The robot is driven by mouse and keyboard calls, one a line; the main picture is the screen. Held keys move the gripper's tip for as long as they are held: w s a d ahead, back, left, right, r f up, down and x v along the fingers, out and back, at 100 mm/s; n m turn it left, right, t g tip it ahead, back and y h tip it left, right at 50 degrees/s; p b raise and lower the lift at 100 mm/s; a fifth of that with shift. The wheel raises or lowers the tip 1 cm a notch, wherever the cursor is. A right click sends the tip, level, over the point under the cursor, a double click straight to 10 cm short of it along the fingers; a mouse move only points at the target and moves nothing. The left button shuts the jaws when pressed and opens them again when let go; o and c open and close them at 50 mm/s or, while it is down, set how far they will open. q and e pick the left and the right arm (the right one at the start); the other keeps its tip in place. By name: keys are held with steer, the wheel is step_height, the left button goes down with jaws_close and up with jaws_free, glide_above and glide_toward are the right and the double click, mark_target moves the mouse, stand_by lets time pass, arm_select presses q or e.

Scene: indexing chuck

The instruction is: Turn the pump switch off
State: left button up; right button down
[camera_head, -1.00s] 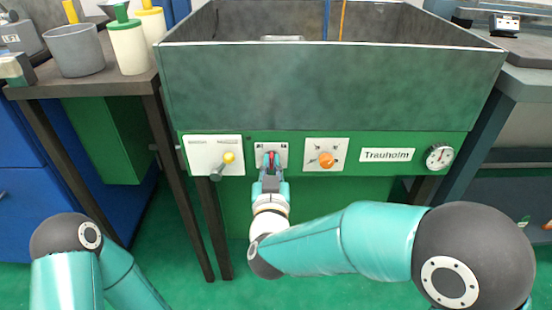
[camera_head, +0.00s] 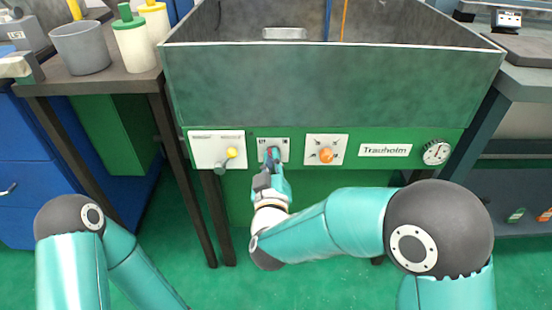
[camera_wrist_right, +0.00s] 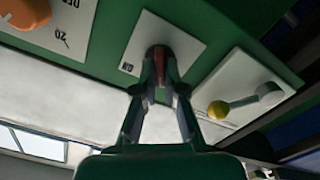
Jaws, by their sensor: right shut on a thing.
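The switch with a red knob (camera_wrist_right: 160,62) sits on a small pale plate (camera_head: 264,146) on the green front panel. Part of a label shows on this plate in the wrist view, and I take this to be the pump switch. My right gripper (camera_head: 272,158) reaches up to it from below, tilted. In the right wrist view, the fingertips of my right gripper (camera_wrist_right: 160,82) are closed around the red knob. The fingers hide much of the knob, so its exact setting is unclear. My left gripper is out of view; only my left arm shows.
A lever with a yellow ball (camera_head: 231,153) is on the plate to the left. An orange knob (camera_head: 326,155) is on the plate to the right, then a Trauholm label (camera_head: 385,150) and a round gauge (camera_head: 436,152). A grey tank (camera_head: 330,85) stands above.

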steer(key=shift+f, duration=0.2)
steer(key=c, duration=1.3)
jaws_free()
steer(key=shift+o, duration=0.2)
steer(key=shift+r, duration=0.1)
steer(key=s, duration=1.2)
steer(key=shift+d, duration=0.1)
